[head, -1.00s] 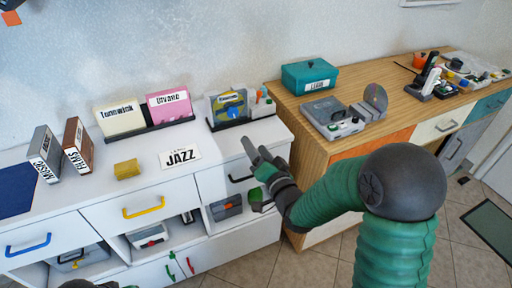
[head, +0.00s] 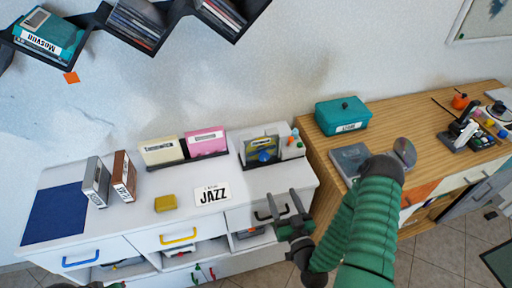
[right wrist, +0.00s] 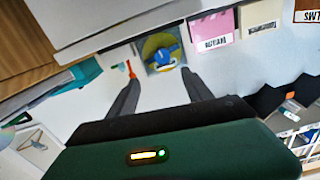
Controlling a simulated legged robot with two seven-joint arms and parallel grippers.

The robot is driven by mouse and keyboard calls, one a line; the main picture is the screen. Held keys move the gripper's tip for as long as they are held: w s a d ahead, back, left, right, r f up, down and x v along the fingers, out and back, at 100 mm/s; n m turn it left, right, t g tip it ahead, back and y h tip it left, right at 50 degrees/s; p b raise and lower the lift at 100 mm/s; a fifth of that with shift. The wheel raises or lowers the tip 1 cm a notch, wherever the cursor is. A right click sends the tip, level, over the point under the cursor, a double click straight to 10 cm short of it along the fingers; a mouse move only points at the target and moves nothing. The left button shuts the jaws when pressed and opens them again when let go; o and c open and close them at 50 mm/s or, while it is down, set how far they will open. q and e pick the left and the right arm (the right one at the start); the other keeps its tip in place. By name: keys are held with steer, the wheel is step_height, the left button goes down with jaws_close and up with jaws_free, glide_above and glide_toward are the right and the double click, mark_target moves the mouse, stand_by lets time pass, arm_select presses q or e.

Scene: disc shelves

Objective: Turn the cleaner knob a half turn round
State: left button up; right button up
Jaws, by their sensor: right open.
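The cleaner (head: 262,147) stands near the right end of the white cabinet top, against the wall. It has a yellow-green disc face with a blue knob (head: 264,156) at its front. My right gripper (head: 284,196) is open and empty, over the front edge of the cabinet, short of the cleaner and apart from it. In the right wrist view the blue knob (right wrist: 165,56) lies beyond the two spread fingertips (right wrist: 160,78), roughly between them. The knob's exact angle is too small to read.
Cream (head: 161,151) and pink (head: 206,142) record sleeves stand left of the cleaner. A JAZZ card (head: 212,194) and a yellow block (head: 165,203) lie in front. A wooden counter (head: 321,158) with a teal box (head: 342,116) is to the right. Dark wall shelves hang above.

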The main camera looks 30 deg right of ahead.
steer(key=b, duration=0.6)
glide_toward(265, 159)
steer(key=s+a, duration=0.2)
steer(key=shift+w+d+r+p, duration=0.15)
steer(key=shift+w+d+p, duration=0.1)
steer(key=shift+w+p, duration=0.35)
steer(key=shift+w+d+r+p, duration=0.15)
steer(key=shift+w+d+p, duration=0.1)
steer(key=shift+w+p, duration=0.3)
steer(key=x, duration=0.2)
steer(key=d+x, duration=0.1)
steer(key=x, duration=0.5)
steer(key=shift+d+f+p, duration=0.3)
steer(key=shift+f+p, duration=0.05)
steer(key=shift+w+a, duration=0.15)
steer(key=shift+w, duration=0.1)
steer(key=shift+a+r, duration=0.15)
steer(key=shift+a, duration=0.2)
steer(key=shift+c, duration=0.3)
steer(key=shift+d, duration=0.4)
steer(key=c, duration=1.2)
arm_select(q)
steer(key=f, duration=0.2)
steer(key=a+f, duration=0.1)
steer(key=f, duration=0.1)
steer(key=shift+a+f, duration=0.1)
steer(key=shift+a, duration=0.1)
arm_select(e)
steer(key=shift+a, duration=0.15)
jaws_close()
